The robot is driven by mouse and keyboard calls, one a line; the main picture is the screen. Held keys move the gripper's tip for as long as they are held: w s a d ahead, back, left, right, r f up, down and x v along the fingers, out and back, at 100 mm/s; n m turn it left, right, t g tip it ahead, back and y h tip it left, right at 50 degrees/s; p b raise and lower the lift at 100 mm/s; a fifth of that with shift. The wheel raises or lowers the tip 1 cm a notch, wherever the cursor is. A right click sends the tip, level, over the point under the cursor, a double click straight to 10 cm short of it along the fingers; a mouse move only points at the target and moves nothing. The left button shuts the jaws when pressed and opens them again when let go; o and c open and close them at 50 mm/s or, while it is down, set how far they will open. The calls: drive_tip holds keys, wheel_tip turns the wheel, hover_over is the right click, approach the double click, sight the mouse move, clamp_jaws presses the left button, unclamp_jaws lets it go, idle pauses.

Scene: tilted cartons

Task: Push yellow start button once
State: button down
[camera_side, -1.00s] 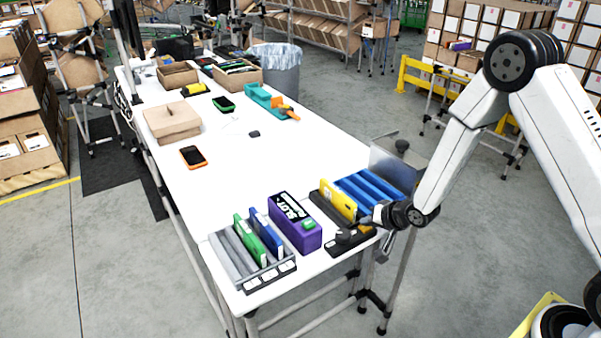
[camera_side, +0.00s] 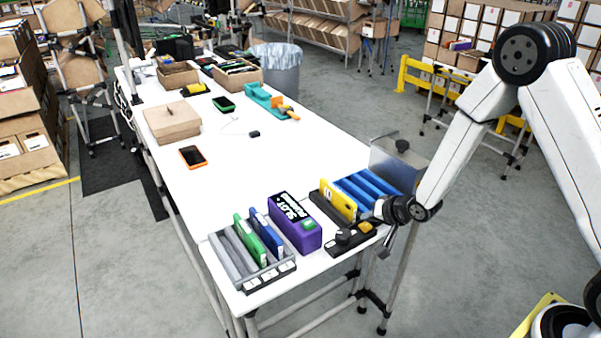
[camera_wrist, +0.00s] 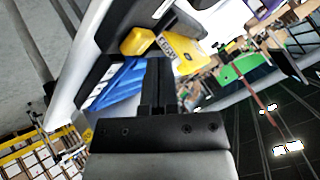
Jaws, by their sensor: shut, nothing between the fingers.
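The yellow start button (camera_side: 365,226) sits on a black panel (camera_side: 352,245) at the near right edge of the white table. In the wrist view the yellow button (camera_wrist: 136,41) is just beyond and left of my fingertips. My gripper (camera_side: 376,213) is shut and empty, close above the button in the side view. Its shut fingers (camera_wrist: 158,66) also show in the wrist view. A visible gap in the wrist view separates them from the button, but the exact distance is hard to tell.
A yellow plate (camera_side: 338,199) stands in a rack beside the blue slotted rack (camera_side: 368,186). A purple box (camera_side: 295,228) and a grey rack (camera_side: 238,252) with green and blue plates stand to the left. The table's middle is mostly clear.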

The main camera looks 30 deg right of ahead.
sight(368, 228)
drive_tip(key=shift+r, duration=0.1)
idle(0.3)
drive_tip(key=shift+r, duration=2.45)
drive_tip(key=s+a+r+n+g, duration=0.1)
drive_tip(key=s+r+n+g, duration=0.2)
drive_tip(key=s, duration=0.6)
drive_tip(key=s+a+r+n+g+h, duration=0.1)
drive_tip(key=s+r+n+g, duration=0.2)
drive_tip(key=s, duration=0.5)
drive_tip(key=shift+s+a+n+g, duration=0.3)
drive_tip(key=shift+s+a+n, duration=0.1)
drive_tip(key=shift+n, duration=0.5)
